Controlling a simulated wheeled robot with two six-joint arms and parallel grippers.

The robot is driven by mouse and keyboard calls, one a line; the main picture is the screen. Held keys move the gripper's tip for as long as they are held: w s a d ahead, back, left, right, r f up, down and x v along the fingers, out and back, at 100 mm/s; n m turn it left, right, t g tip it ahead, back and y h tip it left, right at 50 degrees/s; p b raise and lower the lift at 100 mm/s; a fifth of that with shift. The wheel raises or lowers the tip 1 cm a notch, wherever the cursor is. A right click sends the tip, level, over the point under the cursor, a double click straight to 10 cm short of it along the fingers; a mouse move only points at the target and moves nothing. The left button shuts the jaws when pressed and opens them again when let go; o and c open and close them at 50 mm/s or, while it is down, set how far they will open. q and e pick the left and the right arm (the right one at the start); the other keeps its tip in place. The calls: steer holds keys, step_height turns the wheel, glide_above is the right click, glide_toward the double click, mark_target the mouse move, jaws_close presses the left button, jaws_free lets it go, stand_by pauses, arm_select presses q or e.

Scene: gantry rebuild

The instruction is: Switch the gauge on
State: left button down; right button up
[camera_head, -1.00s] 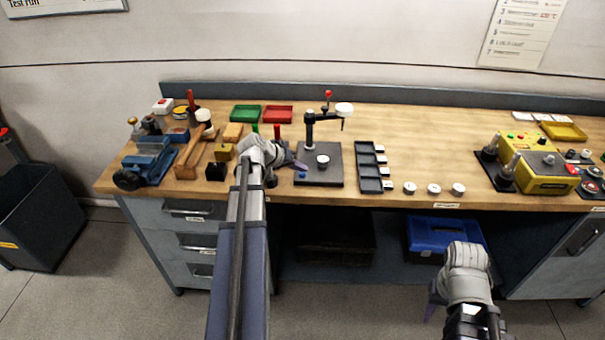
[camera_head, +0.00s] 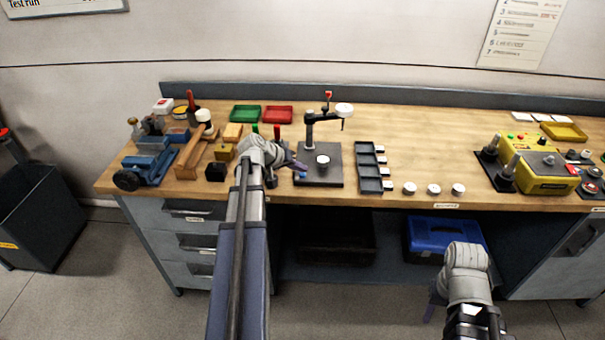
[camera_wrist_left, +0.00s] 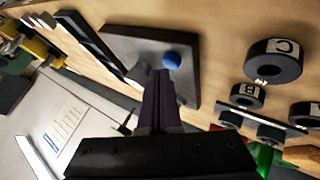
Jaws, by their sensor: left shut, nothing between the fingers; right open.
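The gauge stand has a dark square base (camera_head: 318,178), an upright post with an arm, and a white round gauge head (camera_head: 344,109) at the arm's end. A small blue button (camera_wrist_left: 172,60) sits near one corner of the base; in the head view it is mostly covered by my gripper. My left gripper (camera_head: 299,167) is shut and empty, its purple fingertips over that corner. In the left wrist view its tips (camera_wrist_left: 164,73) are right beside the button; I cannot tell whether they touch it. My right gripper (camera_head: 434,302) is open and low in front of the bench.
A dark slotted tray (camera_head: 369,167) stands right of the base, with white discs (camera_head: 434,189) beyond it. Green (camera_head: 246,114) and red (camera_head: 278,115) trays lie behind. The bench middle behind the discs is clear.

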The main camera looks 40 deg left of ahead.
arm_select(q)
steer(key=shift+f, duration=0.1)
stand_by(0.4)
steer(key=shift+f+b, duration=0.35)
steer(key=shift+b, duration=0.15)
steer(key=shift+r+p, duration=0.45)
steer(key=shift+p, duration=0.05)
steer(key=shift+r, duration=0.1)
step_height(320, 180, up, 6)
steer(key=p, duration=0.6)
